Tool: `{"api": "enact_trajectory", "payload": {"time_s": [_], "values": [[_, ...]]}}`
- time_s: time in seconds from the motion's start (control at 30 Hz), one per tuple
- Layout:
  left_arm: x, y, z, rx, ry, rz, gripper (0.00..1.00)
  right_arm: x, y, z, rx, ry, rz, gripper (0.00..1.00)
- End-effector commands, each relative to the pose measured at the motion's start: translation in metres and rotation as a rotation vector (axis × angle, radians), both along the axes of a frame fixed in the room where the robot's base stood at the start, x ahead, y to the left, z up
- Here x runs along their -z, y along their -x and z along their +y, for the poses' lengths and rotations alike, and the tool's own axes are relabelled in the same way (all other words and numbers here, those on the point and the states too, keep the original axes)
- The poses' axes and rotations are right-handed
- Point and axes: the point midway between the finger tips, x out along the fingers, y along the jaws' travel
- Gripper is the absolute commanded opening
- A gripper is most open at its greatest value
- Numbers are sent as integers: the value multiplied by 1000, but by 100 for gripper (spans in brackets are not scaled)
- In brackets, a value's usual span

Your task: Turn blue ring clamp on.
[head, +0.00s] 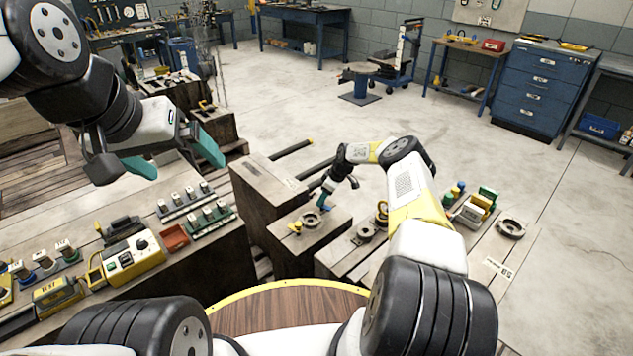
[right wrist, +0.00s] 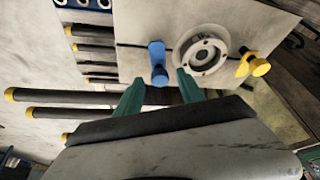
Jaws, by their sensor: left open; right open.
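The blue ring clamp (right wrist: 157,62) stands at the edge of a round metal ring (right wrist: 202,54) on a pale block top. In the head view the clamp (head: 326,201) is small and partly covered by my right gripper (head: 328,190). In the right wrist view my right gripper (right wrist: 160,88) is open and empty. Its teal fingers point at the blue clamp, which shows just beyond the gap between the tips; I cannot tell how far off it is. My left gripper (head: 178,156) is open and empty, high at the left over the benches.
A yellow clamp (right wrist: 255,66) sits on the ring's other side. Dark bars with yellow ends (right wrist: 60,112) lie beside the block. A yellow control box (head: 130,258) and a red tray (head: 174,237) stand on the left bench. The floor behind is mostly clear.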

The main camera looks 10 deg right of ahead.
Motion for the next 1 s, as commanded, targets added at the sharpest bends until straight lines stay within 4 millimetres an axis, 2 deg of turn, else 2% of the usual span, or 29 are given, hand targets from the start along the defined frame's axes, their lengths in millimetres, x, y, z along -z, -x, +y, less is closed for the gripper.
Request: {"api": "enact_trajectory", "payload": {"time_s": [0.07, 0.2, 0.27, 0.3, 0.67, 1.0], "values": [[0, 0, 0, 0, 0, 0, 96, 0, 0, 0, 0, 0, 0, 42], [0, 0, 0, 0, 0, 0, 96, 0, 0, 0, 0, 0, 0, 14], [0, 0, 0, 0, 0, 0, 96, 0, 0, 0, 0, 0, 0, 2], [0, 0, 0, 0, 0, 0, 96, 0, 0, 0, 0, 0, 0, 0], [0, 0, 0, 0, 0, 0, 96, -1, 0, 0, 38, 2, -1, 0], [0, 0, 0, 0, 0, 0, 96, -2, 1, 2, 257, 3, -3, 0]]}}
